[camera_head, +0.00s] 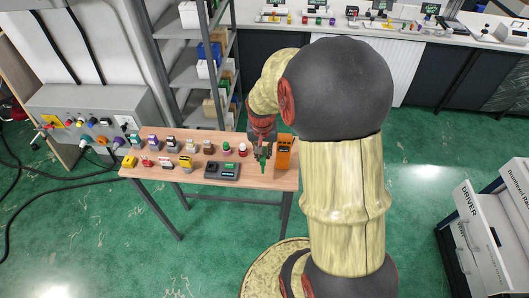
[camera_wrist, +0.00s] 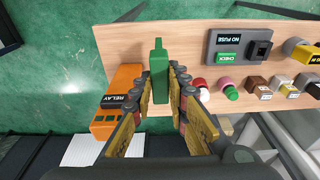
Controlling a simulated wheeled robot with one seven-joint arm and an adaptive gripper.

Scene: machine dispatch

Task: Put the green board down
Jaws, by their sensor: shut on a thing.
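The green board (camera_wrist: 159,62) stands between the two fingers of my gripper (camera_wrist: 160,84) in the wrist view. The fingers are shut on it. In the head view the green board (camera_head: 263,154) shows as a small green piece under my gripper (camera_head: 262,150), over the right part of the wooden table (camera_head: 252,183). It is beside the orange relay box (camera_head: 284,158), which also shows in the wrist view (camera_wrist: 126,78) left of the board. I cannot tell whether the board touches the tabletop.
A dark tester reading "NO FUSE" (camera_wrist: 231,42) lies on the table. Several small coloured parts, including a green knob (camera_head: 226,147) and a red and white one (camera_head: 242,150), stand in rows. A shelf rack (camera_head: 187,76) stands behind.

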